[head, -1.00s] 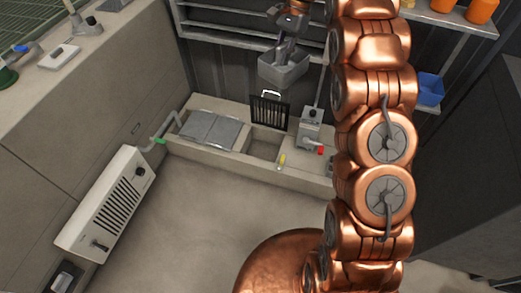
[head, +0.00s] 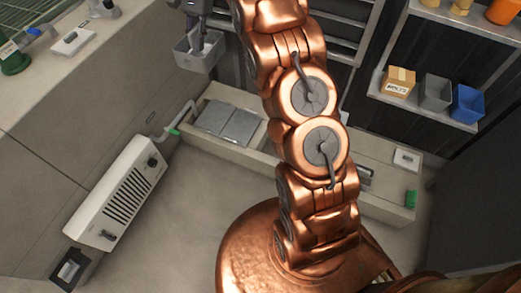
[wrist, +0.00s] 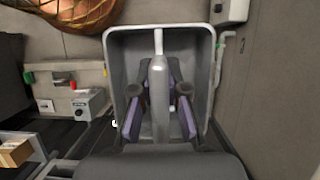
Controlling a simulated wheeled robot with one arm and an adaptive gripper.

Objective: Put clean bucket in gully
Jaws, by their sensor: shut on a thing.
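My gripper (head: 203,28) is shut on a grey bucket (head: 194,58), which hangs high at the upper left of the head view. In the wrist view my gripper (wrist: 158,97) closes on the middle handle of the bucket (wrist: 129,48); its inside looks empty. The gully appears to be the low concrete trough (head: 255,157) along the back wall, with grey cover plates (head: 229,122) over its left part. The bucket is above and behind the plates, apart from them. My arm hides the trough's middle.
A shelf at right holds a cardboard box (head: 398,82), another grey bin (head: 435,93) and a blue bin (head: 468,103). A white vented unit (head: 118,195) stands at left beside the counter. A pipe (head: 184,118) enters the trough's left end. The floor in front is clear.

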